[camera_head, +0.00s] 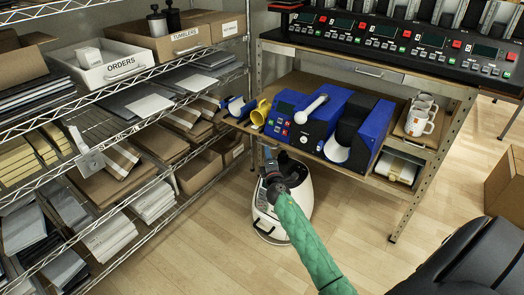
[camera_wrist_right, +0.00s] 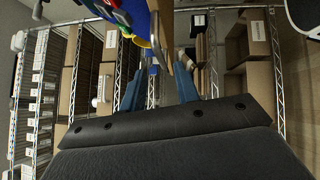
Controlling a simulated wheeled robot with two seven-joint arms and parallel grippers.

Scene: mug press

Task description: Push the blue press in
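The blue press (camera_head: 309,128) stands on the wooden middle shelf of the workbench. It has a control panel with buttons on its left front and a white handle (camera_head: 311,108) across its top. A second blue section (camera_head: 368,138) with a dark curved part and a white face is on its right. My right gripper (camera_head: 268,153) is in front of and below the press, near the shelf's front edge, apart from the handle. In the right wrist view its two blue fingers (camera_wrist_right: 160,78) are spread, with nothing seen held. My left gripper is not in view.
Yellow (camera_head: 261,112) and blue (camera_head: 236,107) cylindrical pieces lie left of the press. A wooden tray (camera_head: 405,133) with white mugs (camera_head: 417,122) is on its right. A wire rack (camera_head: 165,62) with boxes stands at the left. The shelf's front edge lies close to my gripper.

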